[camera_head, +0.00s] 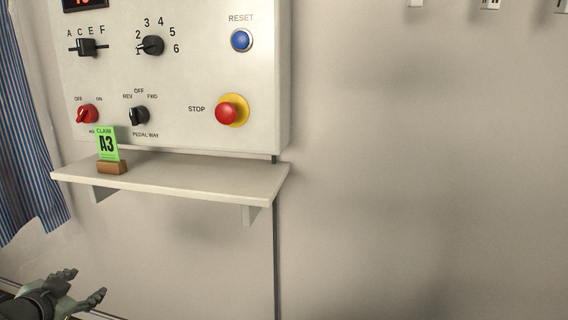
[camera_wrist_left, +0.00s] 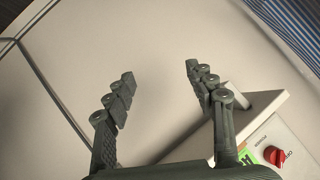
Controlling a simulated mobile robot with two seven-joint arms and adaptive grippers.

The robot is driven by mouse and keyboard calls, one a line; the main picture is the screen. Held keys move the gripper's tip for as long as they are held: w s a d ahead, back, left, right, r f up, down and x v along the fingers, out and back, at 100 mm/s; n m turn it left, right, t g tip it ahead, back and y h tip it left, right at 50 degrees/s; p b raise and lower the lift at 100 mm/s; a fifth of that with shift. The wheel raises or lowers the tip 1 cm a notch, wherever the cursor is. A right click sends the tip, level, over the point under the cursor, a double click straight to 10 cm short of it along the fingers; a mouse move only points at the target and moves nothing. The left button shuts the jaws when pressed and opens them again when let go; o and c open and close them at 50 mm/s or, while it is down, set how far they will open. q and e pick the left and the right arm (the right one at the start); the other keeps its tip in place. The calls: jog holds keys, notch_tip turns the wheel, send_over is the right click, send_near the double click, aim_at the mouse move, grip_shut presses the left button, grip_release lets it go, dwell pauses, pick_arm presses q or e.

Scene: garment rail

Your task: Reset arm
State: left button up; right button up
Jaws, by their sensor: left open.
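My left gripper (camera_head: 84,288) is at the lower left of the head view, below and in front of the shelf. Its fingers are spread, with nothing between them. In the left wrist view the same gripper (camera_wrist_left: 158,75) is open, with plain wall between and beyond its fingers. My right gripper is in neither view.
A control panel (camera_head: 185,75) with knobs, a blue reset button (camera_head: 241,40) and a red stop button (camera_head: 228,110) hangs above a shelf (camera_head: 200,178). A green claim card (camera_head: 107,144) stands on the shelf in a wooden block (camera_head: 112,167). Striped cloth (camera_head: 22,140) hangs at left.

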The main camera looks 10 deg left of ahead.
pick_arm(q)
jog(key=s+d+f+n+g, duration=0.15)
jog(key=s+d+f, duration=0.25)
jog(key=f, duration=0.5)
jog(key=s+d+f+g, duration=0.3)
jog(key=s+d+f, duration=0.15)
jog(key=f, duration=0.45)
jog(key=s+d+f+g+h, duration=0.2)
jog(key=s+d+f+g, duration=0.2)
jog(key=s+d+f, duration=0.6)
jog(key=d, duration=0.4)
jog(key=shift+f+h, duration=0.25)
jog(key=shift+h, duration=0.05)
